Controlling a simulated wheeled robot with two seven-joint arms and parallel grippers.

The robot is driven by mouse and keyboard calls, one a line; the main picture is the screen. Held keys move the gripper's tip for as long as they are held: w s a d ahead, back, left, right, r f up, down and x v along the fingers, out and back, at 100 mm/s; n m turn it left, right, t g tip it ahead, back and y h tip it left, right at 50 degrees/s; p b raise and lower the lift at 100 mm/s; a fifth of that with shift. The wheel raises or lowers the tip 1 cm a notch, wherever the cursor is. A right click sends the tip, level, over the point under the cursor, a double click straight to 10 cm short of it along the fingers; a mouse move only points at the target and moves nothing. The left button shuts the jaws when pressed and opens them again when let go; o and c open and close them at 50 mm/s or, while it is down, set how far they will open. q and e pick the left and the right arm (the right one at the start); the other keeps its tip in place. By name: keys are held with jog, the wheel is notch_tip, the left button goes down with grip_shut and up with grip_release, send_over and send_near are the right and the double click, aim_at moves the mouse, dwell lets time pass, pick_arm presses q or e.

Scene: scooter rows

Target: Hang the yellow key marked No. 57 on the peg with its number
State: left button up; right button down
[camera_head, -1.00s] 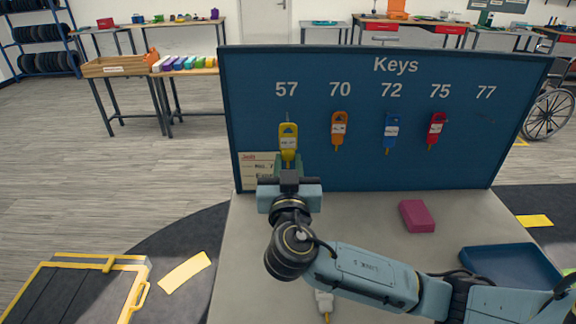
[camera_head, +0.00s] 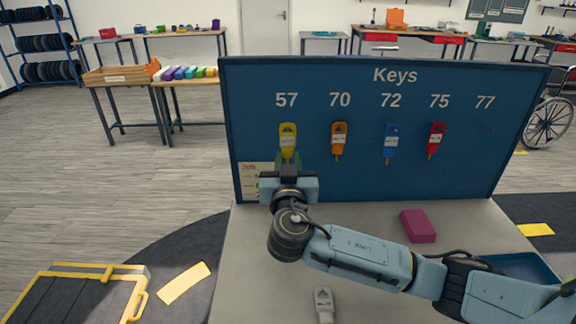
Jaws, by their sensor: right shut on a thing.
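The yellow key (camera_head: 287,141) is upright against the blue key board (camera_head: 400,178), right below the painted number 57 (camera_head: 287,100). It is level with the other keys. My right gripper (camera_head: 287,161) is shut on the lower end of the yellow key, its wrist below and in front of the board. The 57 peg is hidden behind the key, and I cannot tell whether the key's hole is around it. My left gripper is not in view.
Orange (camera_head: 338,140), blue (camera_head: 390,142) and red (camera_head: 436,140) keys hang under 70, 72 and 75. The 77 peg (camera_head: 487,127) is bare. A grey key (camera_head: 324,304), a magenta block (camera_head: 417,226) and a blue tray (camera_head: 524,265) are on the table (camera_head: 255,260).

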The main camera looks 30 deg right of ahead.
aim_at(288, 162)
jog(key=shift+x, duration=1.15)
jog(key=shift+w+d+f+b, duration=0.45)
jog(key=shift+w+f+b, duration=0.35)
jog(key=shift+b, duration=0.7)
jog(key=shift+f, duration=0.1)
jog(key=c, duration=1.1)
grip_release()
jog(key=b+v, duration=0.1)
jog(key=v, duration=1.2)
jog(key=shift+s+a, duration=0.1)
jog(key=shift+s, duration=0.1)
